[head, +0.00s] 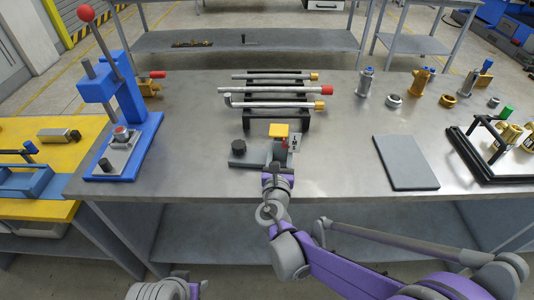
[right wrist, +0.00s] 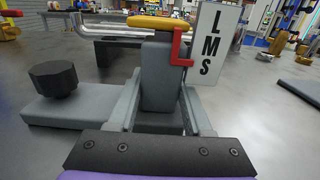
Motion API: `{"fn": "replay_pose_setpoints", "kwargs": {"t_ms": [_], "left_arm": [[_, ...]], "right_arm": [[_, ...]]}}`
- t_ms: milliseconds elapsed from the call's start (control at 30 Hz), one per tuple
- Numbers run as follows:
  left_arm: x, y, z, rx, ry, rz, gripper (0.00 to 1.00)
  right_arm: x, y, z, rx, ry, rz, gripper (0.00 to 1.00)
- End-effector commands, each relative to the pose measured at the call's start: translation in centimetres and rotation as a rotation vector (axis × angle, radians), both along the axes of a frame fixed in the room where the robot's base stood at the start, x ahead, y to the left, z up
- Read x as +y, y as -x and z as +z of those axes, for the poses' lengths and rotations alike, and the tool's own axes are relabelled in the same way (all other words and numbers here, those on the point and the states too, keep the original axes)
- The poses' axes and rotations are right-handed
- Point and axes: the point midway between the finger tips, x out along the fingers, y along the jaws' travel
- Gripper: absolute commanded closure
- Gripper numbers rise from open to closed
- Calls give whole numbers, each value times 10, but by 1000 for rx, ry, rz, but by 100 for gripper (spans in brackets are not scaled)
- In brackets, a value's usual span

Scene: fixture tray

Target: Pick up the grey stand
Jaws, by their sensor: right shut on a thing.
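The grey stand (head: 245,160) is at the front middle of the steel table in the head view. It has a flat base with a black knob (head: 238,146), a grey upright post (right wrist: 163,75), a yellow top (head: 279,130), a red lever and a white "LMS" plate. My right gripper (head: 276,166) reaches it from the front edge. In the right wrist view its two light grey fingers (right wrist: 158,112) are shut on the lower part of the post. The base looks low over or on the table; I cannot tell if it touches.
A black rack (head: 275,110) with metal tubes stands right behind the stand. A blue lever press (head: 128,135) is at the left. A grey plate (head: 405,163), a black frame (head: 455,150) and several fittings are at the right. Table between stand and plate is clear.

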Motion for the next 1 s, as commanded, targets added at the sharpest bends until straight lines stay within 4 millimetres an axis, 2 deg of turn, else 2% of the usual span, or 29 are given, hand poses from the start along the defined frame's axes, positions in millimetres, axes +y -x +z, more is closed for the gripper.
{"fn": "replay_pose_setpoints", "kwargs": {"t_ms": [400, 533, 1000], "left_arm": [[0, 0, 0, 0, 0, 0, 50], [0, 0, 2, -1, 0, 0, 50], [0, -1, 20, -6, 0, 0, 50]], "right_arm": [[0, 0, 1, 0, 0, 0, 100], [0, 0, 6, -1, 0, 0, 100], [0, 0, 86, -1, 0, -1, 100]]}}
